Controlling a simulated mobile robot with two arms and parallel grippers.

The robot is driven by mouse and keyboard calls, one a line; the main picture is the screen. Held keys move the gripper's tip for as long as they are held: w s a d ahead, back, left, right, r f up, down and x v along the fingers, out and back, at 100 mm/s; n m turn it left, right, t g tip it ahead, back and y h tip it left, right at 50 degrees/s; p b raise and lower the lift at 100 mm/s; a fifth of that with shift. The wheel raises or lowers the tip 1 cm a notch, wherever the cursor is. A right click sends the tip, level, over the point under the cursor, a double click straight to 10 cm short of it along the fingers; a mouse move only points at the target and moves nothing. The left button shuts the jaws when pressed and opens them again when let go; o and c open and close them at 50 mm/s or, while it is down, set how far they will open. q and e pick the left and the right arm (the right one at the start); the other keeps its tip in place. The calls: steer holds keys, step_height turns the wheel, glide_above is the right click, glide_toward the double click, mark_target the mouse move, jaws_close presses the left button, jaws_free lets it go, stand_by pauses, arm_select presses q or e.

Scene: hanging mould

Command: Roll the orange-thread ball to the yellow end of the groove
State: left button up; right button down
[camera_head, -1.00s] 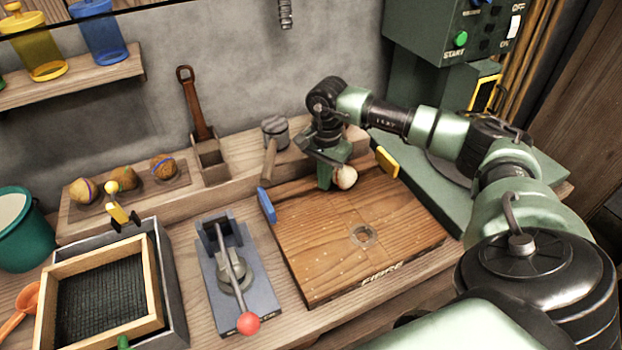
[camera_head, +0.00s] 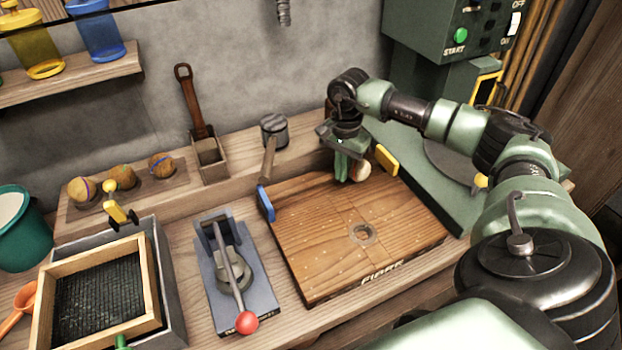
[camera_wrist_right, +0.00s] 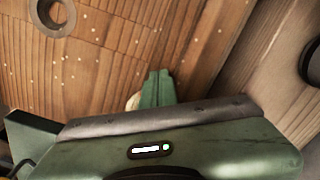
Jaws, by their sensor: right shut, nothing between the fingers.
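A small pale tan ball (camera_head: 361,171) is at the back of the wooden board (camera_head: 340,240), close to the yellow end block (camera_head: 386,160). Its thread colour cannot be made out. The blue end block (camera_head: 265,203) is at the board's left. My right gripper (camera_head: 346,170) is shut and empty, pointing down just left of the ball, on its blue-end side. It hides part of the ball and of the groove. In the right wrist view the shut fingers (camera_wrist_right: 157,88) show, with a sliver of the ball (camera_wrist_right: 132,102) beside them. My left gripper is not in view.
Several balls rest on a wooden rack (camera_head: 128,190) at the back left. A lever press (camera_head: 232,275) and a framed mesh tray (camera_head: 105,290) stand left of the board.

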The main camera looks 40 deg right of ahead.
mark_target(358, 162)
steer(key=shift+w+a+f, duration=0.2)
steer(key=shift+a+f, duration=0.3)
steer(key=shift+a, duration=0.35)
steer(key=d, duration=0.2)
steer(key=s+d, duration=0.1)
steer(key=d, duration=0.3)
steer(key=shift+s+d+f+b, duration=0.1)
steer(key=shift+s+d+b, duration=0.05)
steer(key=shift+s+b, duration=0.2)
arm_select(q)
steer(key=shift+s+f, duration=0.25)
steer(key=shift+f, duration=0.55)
arm_select(e)
steer(key=shift+w, duration=0.1)
steer(key=shift+w+a+p, duration=0.2)
steer(key=shift+a+p, duration=0.05)
steer(key=shift+a, duration=0.5)
steer(key=shift+w+a+p, duration=0.15)
steer(key=shift+a+p, duration=0.05)
steer(key=shift+a, duration=0.5)
arm_select(q)
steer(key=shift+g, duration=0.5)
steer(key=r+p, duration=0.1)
steer(key=p, duration=0.1)
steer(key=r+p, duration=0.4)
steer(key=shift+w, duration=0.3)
arm_select(e)
step_height(358, 162, up, 9)
steer(key=shift+w+a, duration=0.15)
steer(key=shift+a, duration=0.25)
